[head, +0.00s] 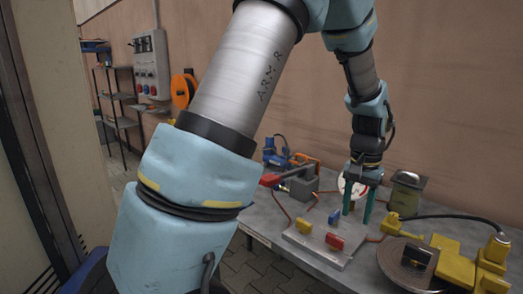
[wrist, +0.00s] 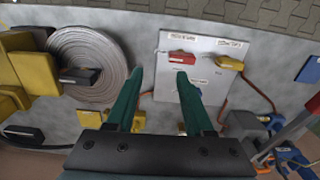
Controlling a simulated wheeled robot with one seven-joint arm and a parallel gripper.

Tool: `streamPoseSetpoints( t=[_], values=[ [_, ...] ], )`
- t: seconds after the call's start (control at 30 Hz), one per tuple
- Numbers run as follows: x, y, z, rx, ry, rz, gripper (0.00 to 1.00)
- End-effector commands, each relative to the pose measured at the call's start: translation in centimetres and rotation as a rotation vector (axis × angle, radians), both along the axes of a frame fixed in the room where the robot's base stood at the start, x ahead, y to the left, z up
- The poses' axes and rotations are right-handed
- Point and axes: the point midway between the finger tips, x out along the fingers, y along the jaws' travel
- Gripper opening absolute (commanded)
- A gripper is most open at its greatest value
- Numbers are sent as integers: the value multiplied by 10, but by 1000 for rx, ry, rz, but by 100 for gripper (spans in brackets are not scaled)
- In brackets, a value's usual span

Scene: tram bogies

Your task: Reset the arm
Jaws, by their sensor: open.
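My gripper (head: 359,203) hangs from my raised arm over the grey workbench. Its two green fingers point down and stand apart, with nothing between them. The panel (head: 310,255) carries a red lever (head: 334,241), a yellow lever (head: 304,225) and a blue lever (head: 334,217). The panel also shows in the wrist view (wrist: 208,100), with the red lever (wrist: 183,57) and the yellow lever (wrist: 230,62) near its labels. Whether the fingers touch the panel cannot be told.
A brake disc (head: 402,277) with yellow calipers (head: 455,270) sits at the bench's right. A round gauge (head: 352,188) and a metal box with a dark base (head: 407,192) stand behind the gripper. A grey vice-like tool (head: 300,186) is at the left. Open floor lies left of the bench.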

Motion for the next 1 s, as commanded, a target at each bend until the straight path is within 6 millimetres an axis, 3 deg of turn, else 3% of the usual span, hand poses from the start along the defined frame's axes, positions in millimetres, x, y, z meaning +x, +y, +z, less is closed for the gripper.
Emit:
streamPoseSetpoints(
  t=[0.27, 0.47, 0.67, 0.77, 0.9, 1.0],
  values=[
    [10, 37, 5, -11, -10, 71, 52],
    [17, 79, 9, -21, -24, 148, 52],
    [18, 142, 14, -36, -46, 271, 52],
    [12, 184, 17, -43, -63, 356, 52],
    [-9, 248, 18, -55, -94, 497, 52],
    [-25, 278, 18, -59, -114, 573, 52]
  ],
)
